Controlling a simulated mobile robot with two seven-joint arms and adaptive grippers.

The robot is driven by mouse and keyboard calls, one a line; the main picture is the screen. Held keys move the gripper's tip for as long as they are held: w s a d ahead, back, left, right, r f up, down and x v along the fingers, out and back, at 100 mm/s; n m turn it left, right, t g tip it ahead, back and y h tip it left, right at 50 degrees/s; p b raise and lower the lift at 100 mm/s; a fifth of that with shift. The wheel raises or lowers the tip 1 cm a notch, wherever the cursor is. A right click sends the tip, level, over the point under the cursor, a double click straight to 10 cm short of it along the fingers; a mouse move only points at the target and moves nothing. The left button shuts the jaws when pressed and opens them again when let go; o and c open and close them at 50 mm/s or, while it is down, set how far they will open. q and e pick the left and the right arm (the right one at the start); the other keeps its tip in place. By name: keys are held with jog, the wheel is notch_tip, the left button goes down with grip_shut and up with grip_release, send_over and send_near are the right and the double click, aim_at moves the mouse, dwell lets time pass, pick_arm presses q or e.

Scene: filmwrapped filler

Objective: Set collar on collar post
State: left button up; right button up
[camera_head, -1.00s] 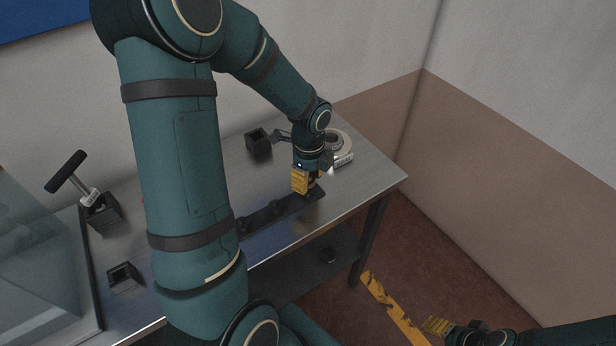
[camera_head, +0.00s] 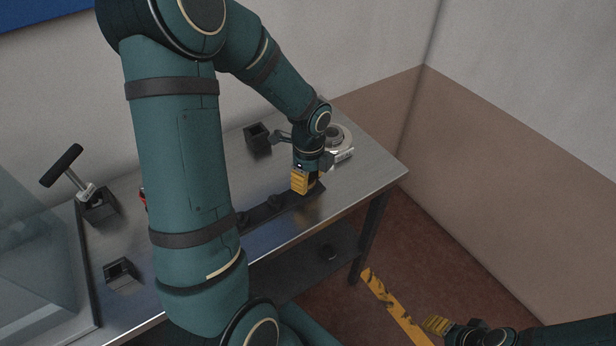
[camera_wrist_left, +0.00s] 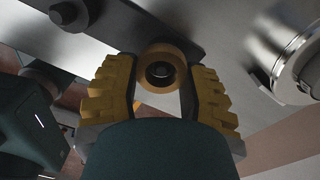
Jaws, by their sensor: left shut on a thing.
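My left gripper (camera_head: 303,184) is over the right end of a long dark bar (camera_head: 260,214) on the metal table. In the left wrist view its yellow fingers (camera_wrist_left: 162,88) are shut on a tan ring-shaped collar (camera_wrist_left: 158,57), one on each side. A dark round post end (camera_wrist_left: 159,73) shows inside the collar's hole; how far down the collar sits cannot be told. Other short dark posts (camera_wrist_left: 70,14) stand along the bar. In the head view the gripper mostly hides the collar. My right gripper (camera_head: 437,325) is at the lower right, away from the table; its opening is unclear.
A pale round part with a tag (camera_head: 340,154) lies behind my left gripper. Dark square holders (camera_head: 257,139) and (camera_head: 121,275) stand on the table. Another holder (camera_head: 101,206) carries a black-handled tool (camera_head: 67,170).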

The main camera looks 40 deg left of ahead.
pick_arm(q)
jog(key=shift+f, duration=0.2)
jog(key=o, duration=1.2)
notch_tip(320, 180, up, 12)
jog(key=shift+w+r, duration=0.1)
jog(key=shift+w, duration=0.05)
